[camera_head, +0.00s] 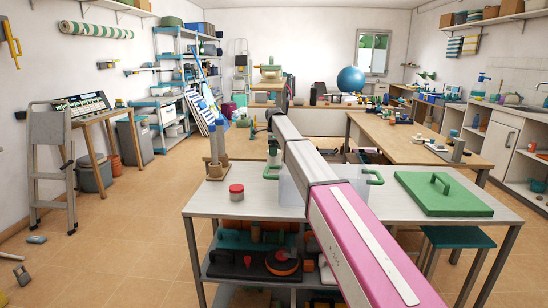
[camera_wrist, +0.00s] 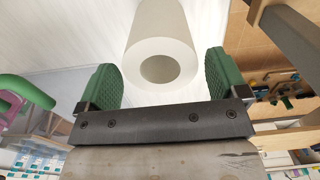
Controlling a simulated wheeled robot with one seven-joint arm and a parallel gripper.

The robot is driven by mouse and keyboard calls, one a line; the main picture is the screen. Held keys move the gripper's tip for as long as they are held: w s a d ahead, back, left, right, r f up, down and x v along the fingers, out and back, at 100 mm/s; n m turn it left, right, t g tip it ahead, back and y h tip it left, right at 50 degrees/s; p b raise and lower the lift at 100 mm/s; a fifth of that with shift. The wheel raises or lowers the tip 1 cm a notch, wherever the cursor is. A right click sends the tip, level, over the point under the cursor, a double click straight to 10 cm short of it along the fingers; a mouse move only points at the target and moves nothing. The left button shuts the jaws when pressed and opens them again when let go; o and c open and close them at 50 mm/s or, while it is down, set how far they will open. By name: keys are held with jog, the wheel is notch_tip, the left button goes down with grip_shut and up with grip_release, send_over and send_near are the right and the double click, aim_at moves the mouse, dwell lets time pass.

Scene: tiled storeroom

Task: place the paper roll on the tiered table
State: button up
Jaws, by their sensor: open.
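The paper roll (camera_wrist: 160,35) is a white hollow cylinder in the wrist view, its open end facing the camera. My gripper (camera_wrist: 162,75) has two green ribbed finger pads spread wide, one to each side of the roll. A gap shows between the roll and each pad, so nothing is gripped.
A wooden table (camera_head: 400,140) stands behind. A teal stool (camera_head: 458,238) is at right. Floor at left is mostly open.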

notch_tip(320, 180, up, 8)
dwell(1.7)
